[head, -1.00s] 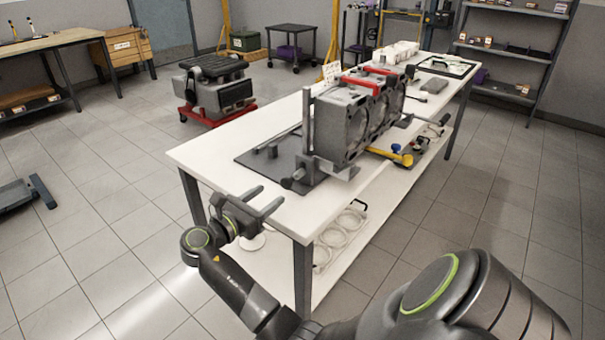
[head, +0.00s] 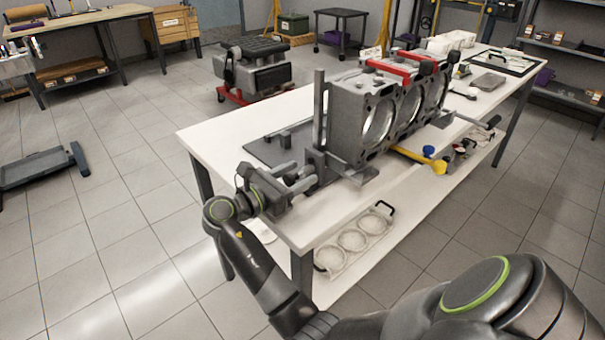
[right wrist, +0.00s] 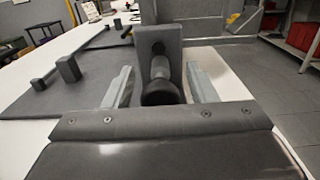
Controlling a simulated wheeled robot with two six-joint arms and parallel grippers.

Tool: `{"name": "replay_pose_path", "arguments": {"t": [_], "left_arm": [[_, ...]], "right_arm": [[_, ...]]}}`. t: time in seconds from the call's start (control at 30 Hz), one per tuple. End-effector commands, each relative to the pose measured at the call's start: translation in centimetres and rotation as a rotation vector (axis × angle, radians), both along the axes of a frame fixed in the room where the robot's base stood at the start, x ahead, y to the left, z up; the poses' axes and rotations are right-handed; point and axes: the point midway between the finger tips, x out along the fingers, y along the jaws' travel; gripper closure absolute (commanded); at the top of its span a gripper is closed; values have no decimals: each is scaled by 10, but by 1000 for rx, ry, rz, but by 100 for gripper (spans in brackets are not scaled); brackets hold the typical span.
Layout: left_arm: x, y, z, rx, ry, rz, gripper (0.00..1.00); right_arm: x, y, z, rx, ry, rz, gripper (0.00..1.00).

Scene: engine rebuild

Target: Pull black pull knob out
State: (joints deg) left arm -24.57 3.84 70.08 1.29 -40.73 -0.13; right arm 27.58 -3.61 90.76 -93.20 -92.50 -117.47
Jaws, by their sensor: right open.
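The black pull knob (right wrist: 160,93) shows in the right wrist view, on a short grey shaft coming out of an upright grey block (right wrist: 168,45). My right gripper (head: 302,175) is open at the near end of the workbench. In the right wrist view its two fingers (right wrist: 160,88) stand on either side of the knob and shaft, with a visible gap on each side. The knob's near end is close to the gripper's palm. In the head view the fingers partly hide the knob. My left gripper is not in view.
The engine block (head: 365,120) stands behind the knob's fixture on the white workbench (head: 205,130). A yellow-handled tool (head: 415,157) lies to its right. Several small grey blocks sit on the dark plate left of the knob.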

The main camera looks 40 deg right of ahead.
Motion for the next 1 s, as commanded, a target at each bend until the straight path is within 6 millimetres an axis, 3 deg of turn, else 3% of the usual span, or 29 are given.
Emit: {"name": "replay_pose_path", "arguments": {"t": [0.33, 0.73, 1.0], "left_arm": [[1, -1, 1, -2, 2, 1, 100], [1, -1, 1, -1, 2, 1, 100], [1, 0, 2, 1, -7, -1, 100]], "right_arm": [[0, 1, 0, 1, -1, 0, 48], [0, 0, 0, 1, 0, 0, 100], [0, 3, 1, 1, 0, 0, 100]]}}
